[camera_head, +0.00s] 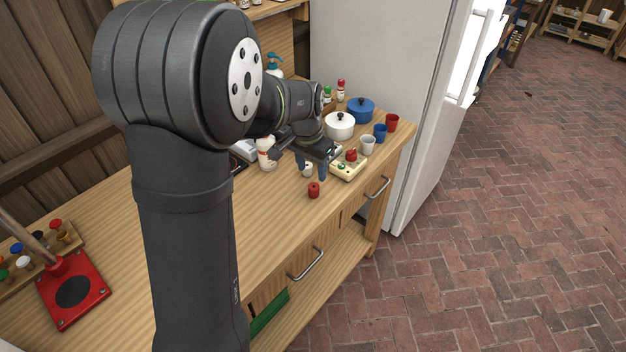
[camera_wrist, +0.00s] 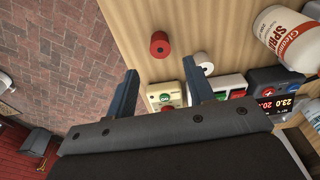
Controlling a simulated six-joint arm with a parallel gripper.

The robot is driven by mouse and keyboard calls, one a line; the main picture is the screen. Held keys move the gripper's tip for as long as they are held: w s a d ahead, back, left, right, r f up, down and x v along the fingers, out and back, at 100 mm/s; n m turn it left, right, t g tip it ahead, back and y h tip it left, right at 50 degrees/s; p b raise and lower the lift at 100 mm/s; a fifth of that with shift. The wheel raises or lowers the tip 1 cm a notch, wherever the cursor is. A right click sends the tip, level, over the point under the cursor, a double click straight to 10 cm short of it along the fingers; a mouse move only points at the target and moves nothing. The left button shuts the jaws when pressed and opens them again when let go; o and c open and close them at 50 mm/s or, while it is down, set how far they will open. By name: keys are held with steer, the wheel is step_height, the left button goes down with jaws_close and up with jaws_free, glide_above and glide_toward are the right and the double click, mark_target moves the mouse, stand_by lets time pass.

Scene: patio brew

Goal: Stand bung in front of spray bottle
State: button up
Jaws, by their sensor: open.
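Two small bung-like pieces with holes lie on the wooden counter: a red one (camera_head: 313,190) and a white one (camera_head: 307,169). The wrist view shows the red one (camera_wrist: 160,45) and the white one (camera_wrist: 203,62). I cannot tell which the task means. The spray bottle (camera_wrist: 287,38), white with red lettering, stands at the upper right of the wrist view. A white bottle part (camera_head: 265,158) in the head view seems to be it, partly hidden by my arm. My gripper (camera_head: 312,166) is open and empty above the counter near both pieces; its fingers (camera_wrist: 159,88) are apart.
A cream button box (camera_head: 347,168) is right of my gripper. Several cups (camera_head: 367,145) and pots, one white (camera_head: 339,125), stand behind it. A temperature display (camera_wrist: 270,104) is below the spray bottle. The counter's front strip (camera_head: 270,225) is clear.

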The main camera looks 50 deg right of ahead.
mark_target(314, 186)
steer(key=r, duration=0.4)
steer(key=shift+a, duration=0.25)
steer(key=f, duration=0.4)
steer(key=d+f, duration=0.1)
steer(key=f, duration=0.7)
steer(key=shift+d, duration=0.2)
steer(key=shift+w+d+r, duration=0.1)
steer(key=shift+d+r, duration=0.05)
steer(key=shift+r, duration=1.6)
